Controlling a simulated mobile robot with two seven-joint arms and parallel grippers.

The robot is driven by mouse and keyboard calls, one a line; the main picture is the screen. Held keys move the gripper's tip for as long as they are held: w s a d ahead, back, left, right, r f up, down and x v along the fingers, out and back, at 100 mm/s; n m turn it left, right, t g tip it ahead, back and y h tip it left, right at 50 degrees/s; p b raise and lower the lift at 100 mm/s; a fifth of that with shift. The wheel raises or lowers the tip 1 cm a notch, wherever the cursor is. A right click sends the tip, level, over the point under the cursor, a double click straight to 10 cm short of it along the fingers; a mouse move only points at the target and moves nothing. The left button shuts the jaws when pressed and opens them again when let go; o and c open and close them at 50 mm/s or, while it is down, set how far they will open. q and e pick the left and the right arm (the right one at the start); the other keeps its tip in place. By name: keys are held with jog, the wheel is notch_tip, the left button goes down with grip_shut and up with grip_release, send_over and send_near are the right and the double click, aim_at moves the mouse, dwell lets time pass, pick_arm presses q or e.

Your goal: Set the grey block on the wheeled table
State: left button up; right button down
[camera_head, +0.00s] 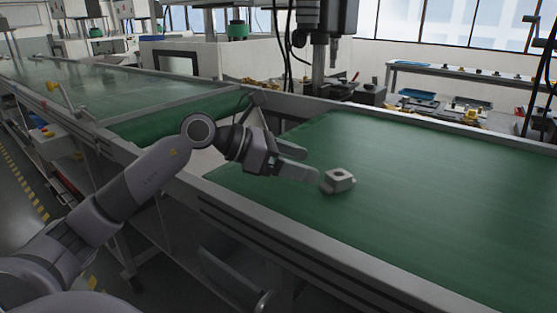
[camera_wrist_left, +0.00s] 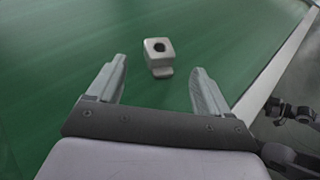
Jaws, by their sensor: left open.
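The grey block (camera_head: 338,180) sits on the green conveyor surface, near its front edge. It is a light grey piece with a dark hole in its top. My left gripper (camera_head: 304,162) is open and empty, just left of the block, with its fingers pointing towards it. In the left wrist view the block (camera_wrist_left: 158,56) lies ahead of and between the open fingertips (camera_wrist_left: 159,75), apart from both. The wheeled table cannot be made out for sure.
The block rests on a green belt (camera_head: 430,210) with a raised grey front rail (camera_head: 300,258). A vertical machine column (camera_head: 320,50) stands behind it. A second green belt (camera_head: 130,90) runs off to the left. The belt right of the block is clear.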

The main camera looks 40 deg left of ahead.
pick_arm(q)
jog(key=v, duration=0.3)
jog(key=shift+s+a+b, duration=0.1)
jog(key=shift+a+b, duration=0.1)
jog(key=shift+b, duration=0.2)
jog(key=shift+s+a+r, duration=0.25)
jog(key=shift+s+a, duration=0.05)
jog(key=shift+s, duration=0.1)
